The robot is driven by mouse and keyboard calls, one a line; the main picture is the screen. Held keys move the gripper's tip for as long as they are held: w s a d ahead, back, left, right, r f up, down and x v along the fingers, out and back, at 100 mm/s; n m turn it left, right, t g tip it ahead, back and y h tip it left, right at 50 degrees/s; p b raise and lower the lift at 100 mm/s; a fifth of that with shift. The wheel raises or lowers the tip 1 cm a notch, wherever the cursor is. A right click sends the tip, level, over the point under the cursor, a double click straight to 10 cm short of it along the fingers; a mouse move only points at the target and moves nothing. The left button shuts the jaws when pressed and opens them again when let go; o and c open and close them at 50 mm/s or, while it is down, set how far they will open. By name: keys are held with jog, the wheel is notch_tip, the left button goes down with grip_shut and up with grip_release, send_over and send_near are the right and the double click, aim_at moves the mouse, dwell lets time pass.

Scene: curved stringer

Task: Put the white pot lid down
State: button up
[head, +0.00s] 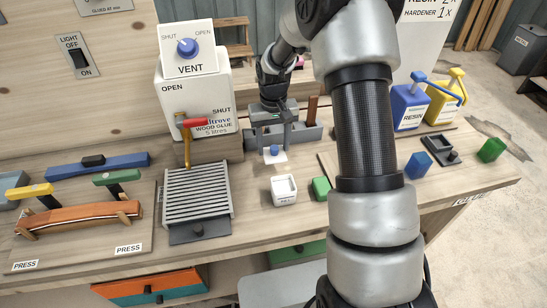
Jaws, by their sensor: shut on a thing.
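The white pot lid (272,157) is a small white square plate with a blue knob on top. My gripper (274,147) points down over it from behind, its fingers shut on the knob. I cannot tell whether the lid touches the bench or hangs just above it. The white pot (284,190) stands upright and open on the bench, in front of the lid and a little to its right. The lid is apart from the pot.
A slatted grey rack (197,193) is left of the pot, under the glue tank's red-handled tap (194,123). A green block (320,188) is close to the pot's right. A grey divided holder (308,133) stands behind the lid. Some bare bench surrounds the pot.

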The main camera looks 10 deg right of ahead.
aim_at(274, 156)
jog(key=shift+f, duration=2.6)
jog(key=shift+f, duration=0.15)
jog(key=shift+f, duration=0.15)
jog(key=o, duration=1)
jog(key=shift+r, duration=0.2)
